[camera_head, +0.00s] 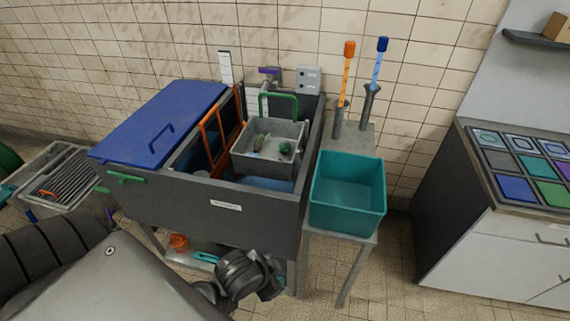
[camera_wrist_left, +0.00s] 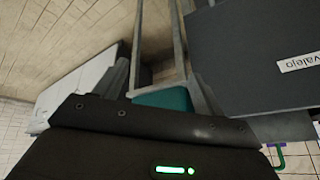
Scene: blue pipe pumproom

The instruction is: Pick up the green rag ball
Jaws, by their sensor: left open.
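The green rag ball (camera_head: 285,148) lies in the right part of a grey tray (camera_head: 245,150) that has a green handle and is set in the dark grey sink (camera_head: 200,212). Small pieces lie in the tray to the left of the ball. My left gripper (camera_head: 265,287) is low in front of the sink, well below and apart from the ball. It is open and appears empty; its dark body (camera_wrist_left: 150,140) fills the bottom of the left wrist view. The ball does not show in that view. My right gripper is not in view.
A teal bin (camera_head: 346,222) stands on a narrow stand to the sink's right, with two upright brushes behind it. A blue lid (camera_head: 160,122) covers the sink's left part. An orange frame (camera_head: 215,135) rises left of the tray. A cabinet (camera_head: 490,235) stands at right.

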